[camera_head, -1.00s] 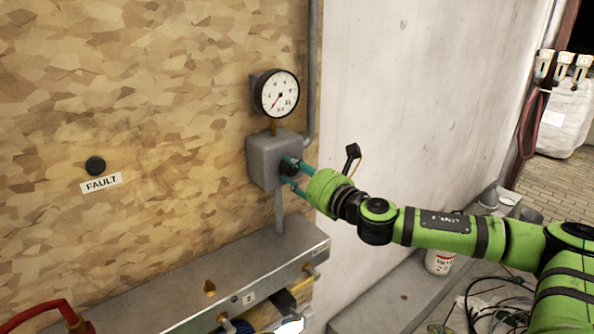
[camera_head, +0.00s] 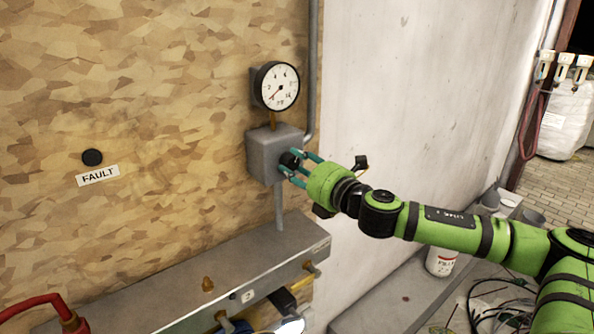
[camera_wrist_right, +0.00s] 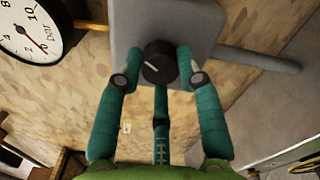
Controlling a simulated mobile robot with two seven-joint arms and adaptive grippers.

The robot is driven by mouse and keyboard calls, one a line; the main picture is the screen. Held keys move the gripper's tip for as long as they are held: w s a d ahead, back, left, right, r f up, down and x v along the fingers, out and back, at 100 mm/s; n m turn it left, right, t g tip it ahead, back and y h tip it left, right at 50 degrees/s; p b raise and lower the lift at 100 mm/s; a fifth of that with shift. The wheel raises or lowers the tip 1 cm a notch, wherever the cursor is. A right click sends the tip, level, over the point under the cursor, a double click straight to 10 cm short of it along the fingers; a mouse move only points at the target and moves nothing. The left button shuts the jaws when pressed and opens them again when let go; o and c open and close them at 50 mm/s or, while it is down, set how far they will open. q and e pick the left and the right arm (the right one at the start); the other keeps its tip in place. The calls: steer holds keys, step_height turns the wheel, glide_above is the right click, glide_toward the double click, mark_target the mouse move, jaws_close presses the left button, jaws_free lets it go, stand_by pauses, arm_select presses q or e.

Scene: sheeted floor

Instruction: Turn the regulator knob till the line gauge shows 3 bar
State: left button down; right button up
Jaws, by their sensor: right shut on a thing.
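The black regulator knob (camera_head: 290,161) sticks out of a grey box on the wooden wall. The round white line gauge (camera_head: 278,86) stands above the box. Its red needle points to the lower left, low on the scale; the exact value is too small to read. In the wrist view the gauge (camera_wrist_right: 28,28) is cut off. My left gripper is out of view.
A FAULT label (camera_head: 98,176) sits under a black round button (camera_head: 92,157) on the left. A grey metal ledge (camera_head: 170,295) with valves runs below the box. A vertical pipe (camera_head: 312,70) passes right of the gauge. The white wall on the right is bare.

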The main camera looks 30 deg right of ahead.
steer(key=m, duration=0.2)
steer(key=m+b, duration=0.1)
steer(key=m, duration=0.1)
steer(key=shift+d+r, duration=0.2)
steer(key=shift+m+b, duration=0.6)
steer(key=shift+m, duration=1)
steer(key=shift+r, duration=0.1)
steer(key=o, duration=1.1)
steer(key=shift+o, duration=0.2)
steer(key=shift+f, duration=0.2)
